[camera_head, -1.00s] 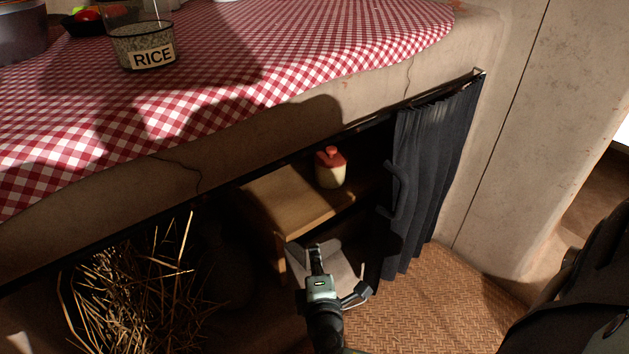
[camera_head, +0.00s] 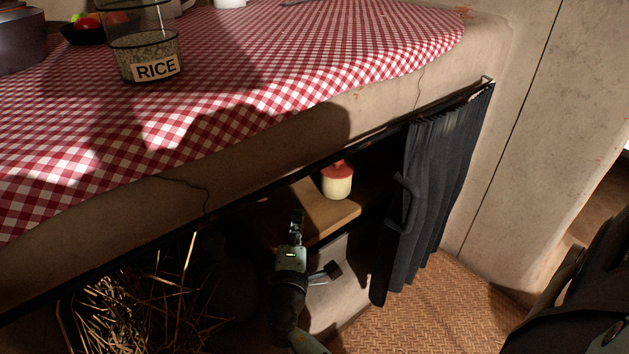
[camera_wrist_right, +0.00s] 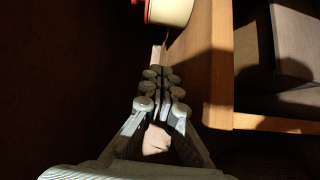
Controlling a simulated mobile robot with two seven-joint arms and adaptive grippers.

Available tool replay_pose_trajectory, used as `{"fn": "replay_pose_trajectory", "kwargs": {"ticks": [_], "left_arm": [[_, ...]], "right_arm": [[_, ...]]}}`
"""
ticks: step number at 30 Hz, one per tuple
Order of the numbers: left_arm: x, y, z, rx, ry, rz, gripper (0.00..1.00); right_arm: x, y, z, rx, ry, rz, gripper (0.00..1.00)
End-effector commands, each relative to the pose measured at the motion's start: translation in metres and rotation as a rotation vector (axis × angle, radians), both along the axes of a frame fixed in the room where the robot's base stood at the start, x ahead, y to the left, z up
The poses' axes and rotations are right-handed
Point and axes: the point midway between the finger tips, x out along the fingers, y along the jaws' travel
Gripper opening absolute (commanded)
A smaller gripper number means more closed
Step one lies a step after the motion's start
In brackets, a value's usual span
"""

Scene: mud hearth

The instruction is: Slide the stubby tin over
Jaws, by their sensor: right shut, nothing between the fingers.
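The stubby tin (camera_head: 338,181), cream with a red lid, stands upright on a wooden shelf (camera_head: 335,217) inside the dark recess under the counter. My right gripper (camera_head: 297,216) is shut and empty. It is at the shelf's left part, to the left of the tin and nearer to me, apart from it. In the right wrist view the shut fingers (camera_wrist_right: 161,74) lie beside the edge of the wood (camera_wrist_right: 207,60). My left gripper is not in view.
A dark curtain (camera_head: 440,180) hangs at the right of the opening, with a dark handle (camera_head: 405,203) beside it. Straw (camera_head: 140,310) lies at lower left. The counter with a checked cloth (camera_head: 270,60) overhangs the recess; a rice jar (camera_head: 150,62) stands on it.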

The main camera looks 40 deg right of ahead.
Motion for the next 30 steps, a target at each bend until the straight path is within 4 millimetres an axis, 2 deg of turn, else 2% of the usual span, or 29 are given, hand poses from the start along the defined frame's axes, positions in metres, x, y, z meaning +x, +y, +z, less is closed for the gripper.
{"fn": "replay_pose_trajectory", "kwargs": {"ticks": [3, 7, 20, 25, 30], "left_arm": [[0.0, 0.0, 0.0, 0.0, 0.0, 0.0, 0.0], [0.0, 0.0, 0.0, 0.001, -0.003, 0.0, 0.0], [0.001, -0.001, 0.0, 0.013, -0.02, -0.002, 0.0], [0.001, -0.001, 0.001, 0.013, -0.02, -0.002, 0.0], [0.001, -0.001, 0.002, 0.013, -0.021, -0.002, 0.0]], "right_arm": [[0.007, 0.003, 0.003, -0.042, -0.001, 0.013, 0.0], [0.017, -0.004, 0.003, -0.047, -0.003, 0.013, 0.0], [0.087, -0.058, 0.003, -0.045, -0.002, 0.012, 0.0], [0.074, -0.081, 0.003, -0.045, 0.0, 0.013, 0.0], [0.069, -0.091, 0.002, -0.042, 0.001, 0.015, 0.0]]}}
